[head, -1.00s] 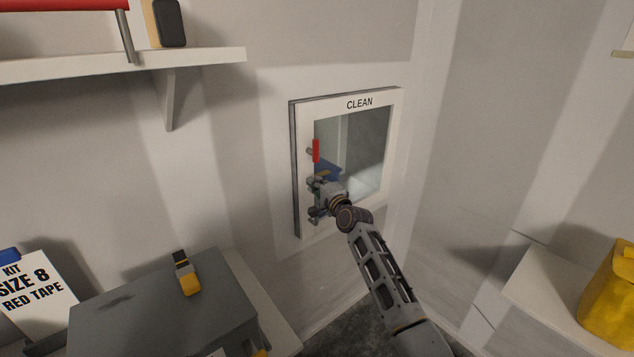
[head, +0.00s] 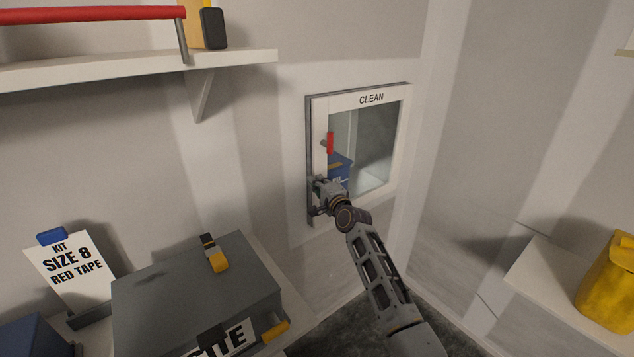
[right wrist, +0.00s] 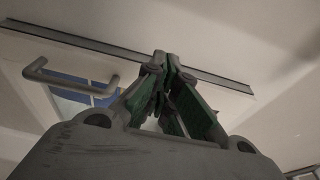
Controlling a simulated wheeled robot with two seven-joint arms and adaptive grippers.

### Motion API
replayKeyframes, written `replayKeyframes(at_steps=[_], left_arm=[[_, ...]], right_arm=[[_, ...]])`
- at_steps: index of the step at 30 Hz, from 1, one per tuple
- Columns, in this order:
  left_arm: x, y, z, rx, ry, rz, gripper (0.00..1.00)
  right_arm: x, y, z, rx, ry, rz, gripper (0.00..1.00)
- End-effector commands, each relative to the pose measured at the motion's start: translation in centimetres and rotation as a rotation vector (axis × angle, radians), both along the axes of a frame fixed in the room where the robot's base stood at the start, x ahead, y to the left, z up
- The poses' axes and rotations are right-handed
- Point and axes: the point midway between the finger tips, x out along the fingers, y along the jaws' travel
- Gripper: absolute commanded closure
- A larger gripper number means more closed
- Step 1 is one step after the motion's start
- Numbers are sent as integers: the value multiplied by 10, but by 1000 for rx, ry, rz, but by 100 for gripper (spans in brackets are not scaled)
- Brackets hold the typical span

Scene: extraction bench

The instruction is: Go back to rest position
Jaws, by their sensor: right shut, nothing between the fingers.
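My right gripper (head: 317,197) is shut and empty in the head view. It is at the lower left edge of the white-framed hatch door marked CLEAN (head: 371,99). Whether it touches the frame cannot be told. The right wrist view shows its closed fingertips (right wrist: 167,62) in front of pale panels. A grey bar handle (right wrist: 72,75) shows left of the fingers in the right wrist view. My left gripper is not in view.
A blue object (head: 340,165) shows behind the hatch glass. A shelf (head: 130,72) hangs upper left. A yellow bag (head: 608,285) sits on a ledge at right.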

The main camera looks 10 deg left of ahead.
Motion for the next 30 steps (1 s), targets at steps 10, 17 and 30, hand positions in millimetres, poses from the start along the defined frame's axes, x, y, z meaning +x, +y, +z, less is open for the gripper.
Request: replayKeyframes(at_steps=[10,17,30], left_arm=[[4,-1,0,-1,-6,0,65],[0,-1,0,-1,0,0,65],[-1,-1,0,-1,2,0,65]], right_arm=[[0,0,0,-44,-33,0,100],[1,-1,1,-196,-149,-6,100],[17,-23,-58,-788,-430,-38,100]])
